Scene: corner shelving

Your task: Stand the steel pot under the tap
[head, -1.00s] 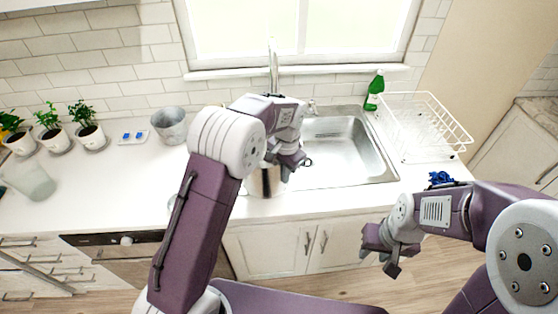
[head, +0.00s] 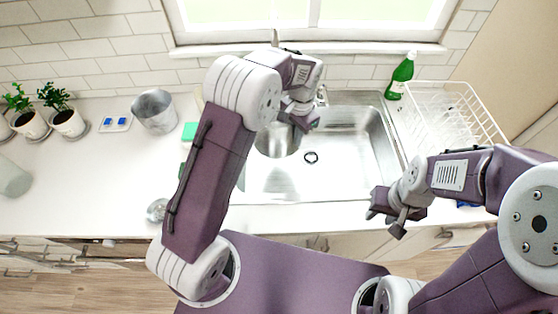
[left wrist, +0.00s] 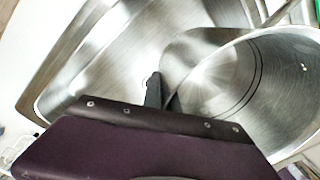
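The steel pot (head: 276,141) is over the left part of the sink basin (head: 345,175), partly hidden by my left arm. My left gripper (head: 304,121) is shut on the pot's wall at the rim. In the left wrist view the open pot (left wrist: 265,85) is at the right, looking empty, with the fingers (left wrist: 160,92) at its rim. I cannot tell whether its base touches the basin floor. The tap (head: 275,37) is at the back of the sink, mostly hidden behind my left arm. My right gripper (head: 388,213) is open and empty at the counter's front edge.
A green bottle (head: 401,76) and a white dish rack (head: 450,115) stand right of the sink. The basin's right part is clear around the drain (head: 311,157).

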